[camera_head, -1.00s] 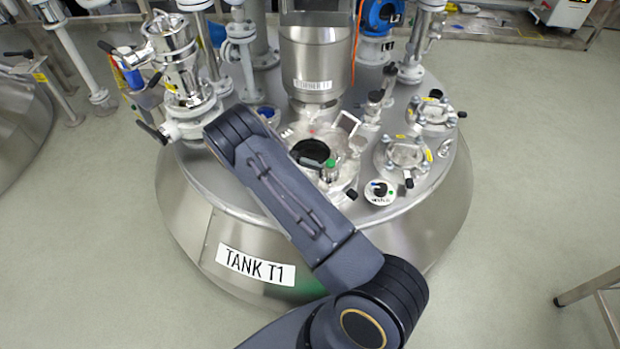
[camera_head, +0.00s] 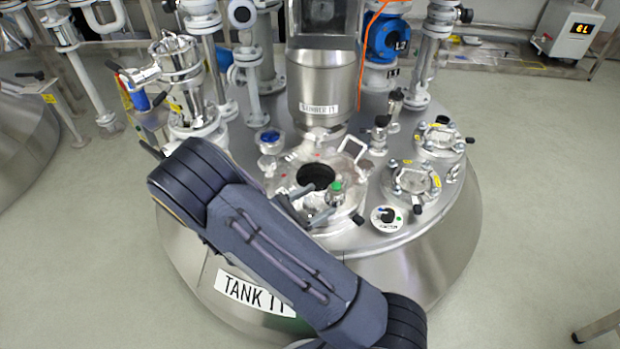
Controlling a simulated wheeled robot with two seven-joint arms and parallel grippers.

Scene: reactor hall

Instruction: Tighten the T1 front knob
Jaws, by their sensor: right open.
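Tank T1 (camera_head: 440,265) stands in the middle, its domed steel top facing me. A round hatch (camera_head: 283,183) with a dark centre sits on its top. At the hatch's front stands a small metal fitting with a green top (camera_head: 336,188); it may be the front knob, but I cannot read a label on it. My right arm crosses the tank's front left. My right gripper (camera_head: 314,212) is open, just left of and in front of the green-topped fitting, mostly hidden by my arm. Whether it touches the fitting is unclear. My left gripper is out of view.
A steel stirrer housing (camera_head: 322,82) rises behind the hatch. Pipes and a valve assembly (camera_head: 180,75) stand at the back left. Two bolted ports (camera_head: 412,180) and a round dial (camera_head: 386,218) lie at the right.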

